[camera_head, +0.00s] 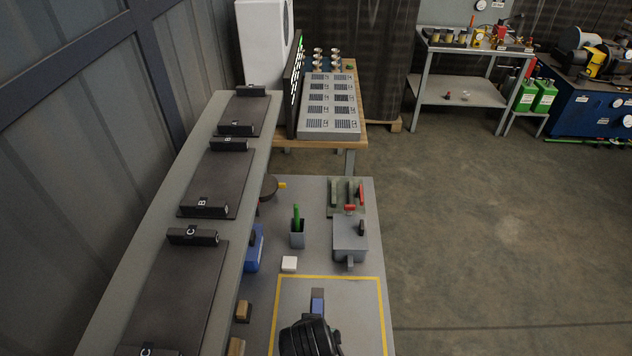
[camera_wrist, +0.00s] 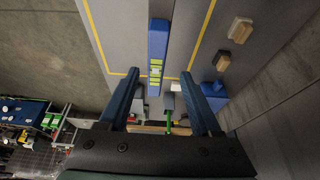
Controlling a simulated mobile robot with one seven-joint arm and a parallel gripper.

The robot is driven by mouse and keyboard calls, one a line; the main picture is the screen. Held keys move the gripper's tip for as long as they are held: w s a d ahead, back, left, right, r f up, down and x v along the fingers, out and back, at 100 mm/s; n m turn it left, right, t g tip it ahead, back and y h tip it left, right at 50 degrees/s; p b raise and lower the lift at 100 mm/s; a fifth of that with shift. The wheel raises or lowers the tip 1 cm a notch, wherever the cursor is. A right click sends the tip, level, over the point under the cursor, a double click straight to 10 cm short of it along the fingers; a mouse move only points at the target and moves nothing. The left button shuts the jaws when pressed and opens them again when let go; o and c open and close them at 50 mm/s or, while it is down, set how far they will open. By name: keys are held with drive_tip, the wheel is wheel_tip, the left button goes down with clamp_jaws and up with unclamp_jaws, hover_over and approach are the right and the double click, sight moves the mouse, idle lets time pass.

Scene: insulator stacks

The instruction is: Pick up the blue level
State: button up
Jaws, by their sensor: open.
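The blue level (camera_wrist: 158,45) is a long blue bar with pale green-yellow windows along it. In the head view only a short blue end (camera_head: 318,300) shows, inside the yellow outline on the grey bench; my dark gripper (camera_head: 310,338) hides the rest. In the wrist view my gripper (camera_wrist: 162,78) is open, with one finger on each side of the level's line. I see no contact; the height gap is hard to judge.
The grey bench (camera_head: 330,258) also holds a grey box (camera_head: 350,240), a cup with a green item (camera_head: 297,232), a white block (camera_head: 289,264), a blue object (camera_head: 254,248) and wooden blocks (camera_head: 243,311). A raised shelf with dark plates (camera_head: 218,182) runs along the left. Open floor lies right.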

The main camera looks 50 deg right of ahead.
drive_tip(key=d+f, duration=0.1)
drive_tip(key=w+d+f+p, duration=0.1)
drive_tip(key=f, duration=0.1)
drive_tip(key=shift+f, duration=0.1)
drive_tip(key=shift+w+d+f, duration=0.1)
drive_tip(key=shift+d+f, duration=0.05)
drive_tip(key=shift+f, duration=0.35)
drive_tip(key=shift+c, duration=0.3)
clamp_jaws()
